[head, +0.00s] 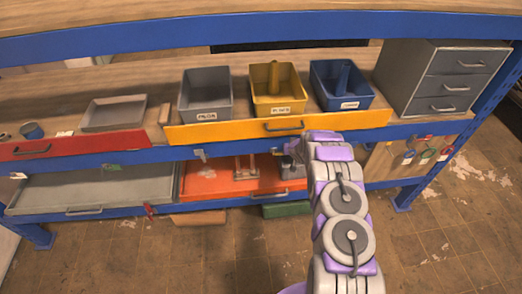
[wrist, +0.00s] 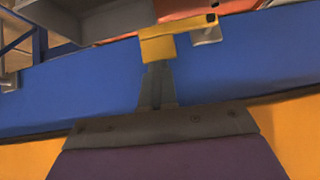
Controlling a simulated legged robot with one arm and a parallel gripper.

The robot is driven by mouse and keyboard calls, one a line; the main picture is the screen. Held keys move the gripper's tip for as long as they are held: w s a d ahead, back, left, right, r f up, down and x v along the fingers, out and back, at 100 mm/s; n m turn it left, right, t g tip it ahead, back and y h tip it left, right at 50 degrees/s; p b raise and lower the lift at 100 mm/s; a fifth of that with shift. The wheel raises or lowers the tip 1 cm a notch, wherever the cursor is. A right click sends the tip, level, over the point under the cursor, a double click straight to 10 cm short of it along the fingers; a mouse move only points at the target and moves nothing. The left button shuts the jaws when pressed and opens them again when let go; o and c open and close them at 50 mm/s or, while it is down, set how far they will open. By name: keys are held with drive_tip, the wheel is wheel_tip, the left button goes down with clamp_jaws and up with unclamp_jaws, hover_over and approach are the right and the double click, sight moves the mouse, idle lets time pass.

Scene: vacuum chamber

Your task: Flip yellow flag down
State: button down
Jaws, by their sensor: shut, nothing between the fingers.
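The yellow flag (wrist: 160,46) shows in the wrist view as a small yellow plate with a narrow bar along its top, in front of the blue shelf beam (wrist: 85,85). My gripper (wrist: 157,72) is shut and empty. Its narrow grey fingertips point at the flag and meet or overlap its edge in the picture; I cannot tell whether they touch it. In the head view my arm reaches to the blue beam below the yellow drawer (head: 225,132).
The yellow drawer front is close to my gripper. A red tray (head: 215,184) lies on the lower shelf. Grey (head: 205,98), yellow (head: 265,105) and blue (head: 333,98) bins stand above. A grey drawer cabinet (head: 440,80) stands at right. Floor at right is clear.

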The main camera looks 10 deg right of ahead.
drive_tip(key=shift+s+f, duration=0.1)
idle(0.6)
drive_tip(key=w+r+b+v, duration=0.2)
drive_tip(key=v, duration=1)
drive_tip(key=shift+s+r+b, duration=0.15)
drive_tip(key=shift+r+b, duration=0.1)
drive_tip(key=shift+b, duration=0.05)
drive_tip(key=shift+a, duration=0.25)
drive_tip(key=shift+s+r, duration=0.1)
